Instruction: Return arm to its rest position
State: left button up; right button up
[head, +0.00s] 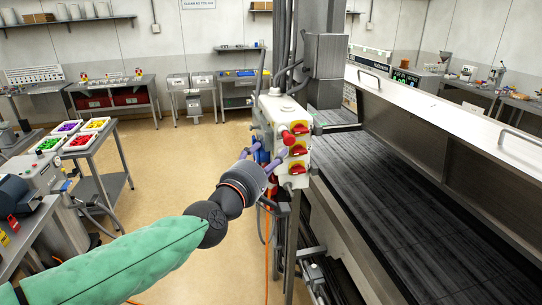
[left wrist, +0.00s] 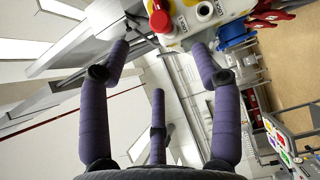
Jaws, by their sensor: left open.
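My left arm, in a green sleeve, reaches in from the lower left of the head view. Its left gripper (head: 262,160) has purple fingers and is beside the left side of the control box (head: 284,122). In the left wrist view the gripper (left wrist: 162,70) shows three purple fingers spread apart, with nothing between them. The box has red rotary switches on yellow plates (head: 299,151) and a red button (head: 288,137). In the left wrist view, the box (left wrist: 190,22) is at the top, beyond the fingertips. I cannot tell whether a finger touches it. My right gripper is not in view.
A grey post (head: 325,70) with cables stands behind the box. The dryer's dark conveyor (head: 400,185) and steel hood (head: 440,110) fill the right. A cart with coloured bins (head: 93,157) stands left. The beige floor (head: 175,150) between is open.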

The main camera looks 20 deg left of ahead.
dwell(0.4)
pick_arm(q)
jog(key=w+d+f+m+g+b, duration=0.2)
jog(key=f, duration=0.9)
jog(key=w+d+f+m+g+b, duration=0.1)
jog(key=w+f+m+g+b, duration=0.15)
jog(key=f, duration=0.85)
jog(key=s+d+f+m+g+b, duration=0.1)
jog(key=s+f+m+g+b, duration=0.1)
jog(key=f, duration=1.2)
jog(key=s+d+f+m+g+b, duration=0.1)
jog(key=d+f+g+b, duration=0.1)
jog(key=f, duration=1.1)
jog(key=s+d+f+m+g+b, duration=0.2)
jog(key=s+f+g, duration=0.1)
jog(key=s+f, duration=0.5)
jog(key=s+d+f+m+g+h+b, duration=0.1)
jog(key=s+d+f+m+g+b, duration=0.1)
jog(key=s+f, duration=0.7)
jog(key=s+d+f+m+g+h+b, duration=0.1)
jog(key=s+f, duration=0.7)
jog(key=f, duration=0.8)
jog(key=d+m+g+b, duration=0.1)
jog(key=m+g, duration=0.1)
jog(key=g, duration=0.1)
jog(key=shift+s+f, duration=0.15)
jog(key=shift+s, duration=0.15)
jog(key=shift+c, duration=0.3)
